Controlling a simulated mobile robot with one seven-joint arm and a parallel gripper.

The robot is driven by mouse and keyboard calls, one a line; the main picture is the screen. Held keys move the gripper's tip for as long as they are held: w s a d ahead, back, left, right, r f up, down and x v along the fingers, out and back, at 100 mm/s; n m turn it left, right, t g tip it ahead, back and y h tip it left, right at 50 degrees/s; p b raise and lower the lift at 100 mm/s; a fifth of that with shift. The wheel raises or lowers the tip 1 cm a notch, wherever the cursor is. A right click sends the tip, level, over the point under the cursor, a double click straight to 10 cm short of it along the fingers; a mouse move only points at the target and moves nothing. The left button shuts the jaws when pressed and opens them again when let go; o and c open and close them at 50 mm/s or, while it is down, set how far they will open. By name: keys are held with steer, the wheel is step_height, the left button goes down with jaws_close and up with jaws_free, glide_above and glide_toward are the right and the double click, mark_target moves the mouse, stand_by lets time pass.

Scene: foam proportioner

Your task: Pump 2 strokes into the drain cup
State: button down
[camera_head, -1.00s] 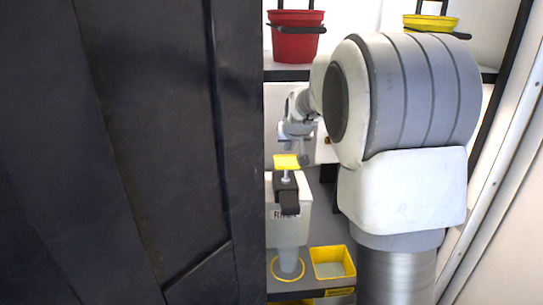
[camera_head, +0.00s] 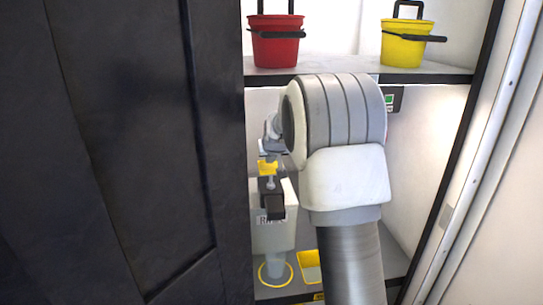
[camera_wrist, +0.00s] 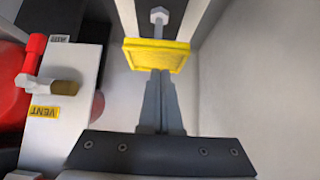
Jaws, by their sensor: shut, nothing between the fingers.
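A pump with a yellow press plate (camera_head: 267,168) on a thin stem and a black spout (camera_head: 274,207) stands on a pale tank (camera_head: 285,238). Below the spout, a translucent cup (camera_head: 275,267) stands within a yellow ring. I cannot read a label on the cup. The yellow plate also shows in the wrist view (camera_wrist: 157,55), with the stem beyond it. My gripper (camera_wrist: 160,76) is shut and empty, its fingertips at the plate's near edge; I cannot tell whether they touch. In the head view my arm mostly hides the gripper.
A red bucket (camera_head: 276,42) and a yellow bucket (camera_head: 402,45) stand on the upper shelf (camera_head: 340,72). A yellow-edged square tray (camera_head: 309,267) lies right of the cup. A dark panel (camera_head: 120,150) fills the left.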

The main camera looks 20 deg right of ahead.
mark_target(270, 174)
steer(key=shift+x, duration=0.95)
steer(key=shift+f, duration=0.15)
step_height(270, 174, down, 5)
steer(key=b, duration=0.3)
steer(key=shift+s+b, duration=0.1)
steer(key=shift+b, duration=0.3)
steer(key=shift+f, duration=0.1)
